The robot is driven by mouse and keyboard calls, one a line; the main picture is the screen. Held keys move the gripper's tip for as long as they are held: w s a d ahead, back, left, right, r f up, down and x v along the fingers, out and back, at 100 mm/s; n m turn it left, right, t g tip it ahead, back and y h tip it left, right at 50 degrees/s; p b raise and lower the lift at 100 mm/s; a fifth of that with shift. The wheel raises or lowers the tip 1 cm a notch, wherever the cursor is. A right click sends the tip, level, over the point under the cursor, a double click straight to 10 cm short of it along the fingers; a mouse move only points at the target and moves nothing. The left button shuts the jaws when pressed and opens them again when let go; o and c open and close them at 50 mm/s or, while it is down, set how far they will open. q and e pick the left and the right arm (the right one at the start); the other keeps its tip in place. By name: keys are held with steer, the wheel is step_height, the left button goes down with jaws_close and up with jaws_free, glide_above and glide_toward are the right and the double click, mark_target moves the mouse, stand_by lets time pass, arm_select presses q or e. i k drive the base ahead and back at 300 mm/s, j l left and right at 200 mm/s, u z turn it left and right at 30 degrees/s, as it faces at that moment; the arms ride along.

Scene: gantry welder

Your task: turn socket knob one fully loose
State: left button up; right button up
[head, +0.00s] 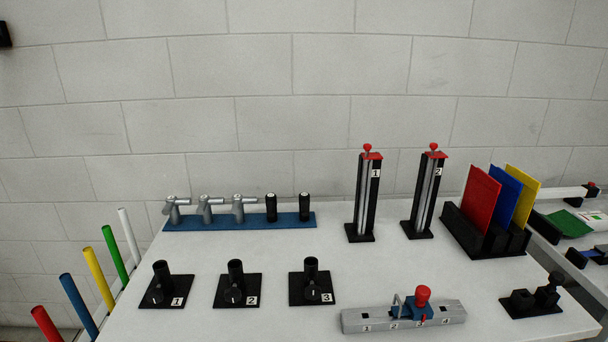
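Socket 1 (172,289) is a black base plate with an upright black tube, at the front left of the white table. Its small dark knob (157,296) sits at the front of the tube, left of the white label "1". I cannot tell how tight the knob is. Similar sockets 2 (250,290) and 3 (322,288) stand to its right, each with a knob in front. Neither of my grippers is in view.
A blue rack (240,222) with grey and black tools lies behind the sockets. Two upright numbered posts (364,200) (425,195), a holder with coloured plates (485,235) and a grey rail (403,316) with a red-knobbed slider stand to the right. Coloured rods (74,300) stand off the left edge.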

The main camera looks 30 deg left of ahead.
mark_target(155, 295)
steer(key=u, duration=1.8)
